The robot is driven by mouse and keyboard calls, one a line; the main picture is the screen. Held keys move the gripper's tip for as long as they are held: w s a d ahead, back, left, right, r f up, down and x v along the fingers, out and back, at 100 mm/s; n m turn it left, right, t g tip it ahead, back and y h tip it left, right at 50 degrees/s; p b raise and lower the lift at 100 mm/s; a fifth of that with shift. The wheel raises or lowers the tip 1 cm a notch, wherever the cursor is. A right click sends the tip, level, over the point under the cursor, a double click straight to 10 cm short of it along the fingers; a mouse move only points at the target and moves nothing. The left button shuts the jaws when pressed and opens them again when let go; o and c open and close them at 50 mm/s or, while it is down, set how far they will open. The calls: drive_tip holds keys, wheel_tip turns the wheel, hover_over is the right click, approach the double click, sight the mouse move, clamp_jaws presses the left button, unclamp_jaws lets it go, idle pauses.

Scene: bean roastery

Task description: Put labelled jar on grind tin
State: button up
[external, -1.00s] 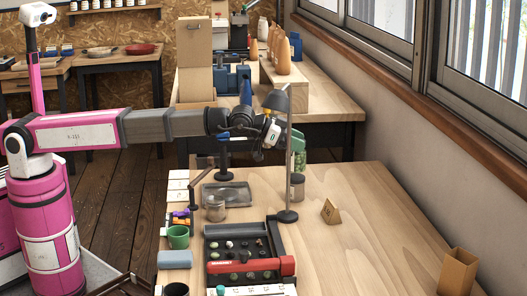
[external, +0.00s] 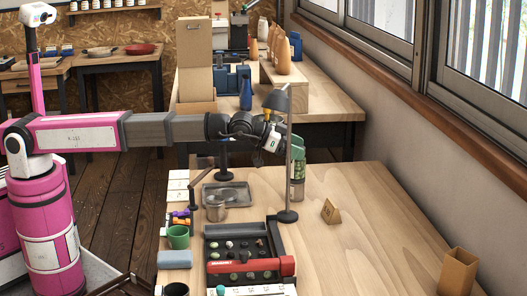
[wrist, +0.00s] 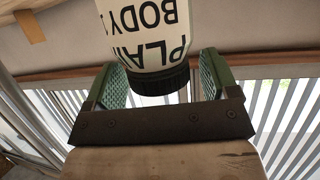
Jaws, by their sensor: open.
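The labelled jar (wrist: 150,40) has a white label with black capitals and a black lid. In the wrist view it lies between the two green-padded fingers, with its lettering upside down. My gripper (wrist: 160,85) is open around its lid end; gaps show between the lid and both pads. In the external view the jar (external: 298,172) stands upright, greenish with a pale label, behind the lamp pole, below my gripper (external: 295,140). What lies beneath the jar cannot be made out. A small greyish metal tin (external: 217,211) stands to the left; I cannot tell if it is the grind tin.
A grey tray (external: 227,195) lies behind the metal tin. The lamp pole (external: 289,180) rises close to my gripper. A red-edged dark rack (external: 243,250) and a green mug (external: 178,237) stand in front.

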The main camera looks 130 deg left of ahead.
drive_tip(key=v, duration=1.2)
drive_tip(key=shift+r, duration=0.1)
